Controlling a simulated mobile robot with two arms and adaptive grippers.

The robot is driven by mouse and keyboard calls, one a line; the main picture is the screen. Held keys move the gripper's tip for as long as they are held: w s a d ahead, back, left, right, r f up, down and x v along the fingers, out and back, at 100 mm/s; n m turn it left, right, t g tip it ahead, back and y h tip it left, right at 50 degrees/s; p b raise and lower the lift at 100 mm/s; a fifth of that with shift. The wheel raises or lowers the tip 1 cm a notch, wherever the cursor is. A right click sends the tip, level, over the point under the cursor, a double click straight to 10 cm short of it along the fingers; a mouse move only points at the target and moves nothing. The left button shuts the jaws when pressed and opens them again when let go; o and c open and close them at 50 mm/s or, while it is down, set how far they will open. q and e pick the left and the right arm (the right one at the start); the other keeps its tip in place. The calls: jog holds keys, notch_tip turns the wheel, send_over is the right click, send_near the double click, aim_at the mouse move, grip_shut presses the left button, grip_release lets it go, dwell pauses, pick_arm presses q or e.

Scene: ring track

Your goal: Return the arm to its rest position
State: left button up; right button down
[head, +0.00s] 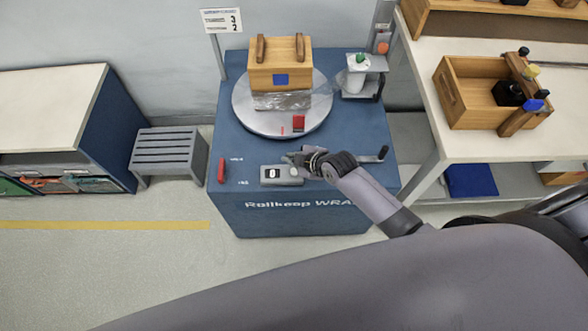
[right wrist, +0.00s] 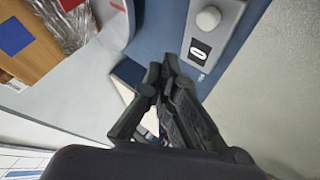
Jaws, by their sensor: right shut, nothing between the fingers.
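My right arm reaches in from the right in the head view. Its gripper (head: 291,157) is over the front of the blue wrapping machine (head: 226,134), just above the grey control box (head: 285,179). In the right wrist view the right gripper (right wrist: 163,72) is shut and empty, with the control box (right wrist: 221,22) and its round knob beyond it. A wooden crate (head: 265,76) with a blue square stands on the round turntable (head: 244,112), its lower part in clear film. It also shows in the right wrist view (right wrist: 14,62). My left gripper is out of view.
A film roll holder (head: 377,63) stands at the machine's right, and a crank handle (head: 370,158) lies near my right wrist. A white table (head: 425,75) with a wooden tote (head: 447,93) is at right. A grey stool (head: 168,146) stands left. The floor in front is clear.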

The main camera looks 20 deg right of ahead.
dwell(0.3)
jog(key=s+d+r+m+g+h, duration=0.25)
jog(key=s+r+m, duration=0.35)
jog(key=s, duration=0.6)
jog(key=s+d+r+m+g+h, duration=0.15)
jog(key=s+d+r+m, duration=0.4)
jog(key=s, duration=0.65)
notch_tip(320, 180, down, 27)
jog(key=s+a+g, duration=0.2)
jog(key=s, duration=0.1)
jog(key=s+d+f+g, duration=0.1)
jog(key=s+d+f, duration=0.2)
jog(key=s+f, duration=1.1)
jog(key=shift+s+f+b, duration=0.3)
jog(key=shift+s+f, duration=0.1)
jog(key=shift+s, duration=0.4)
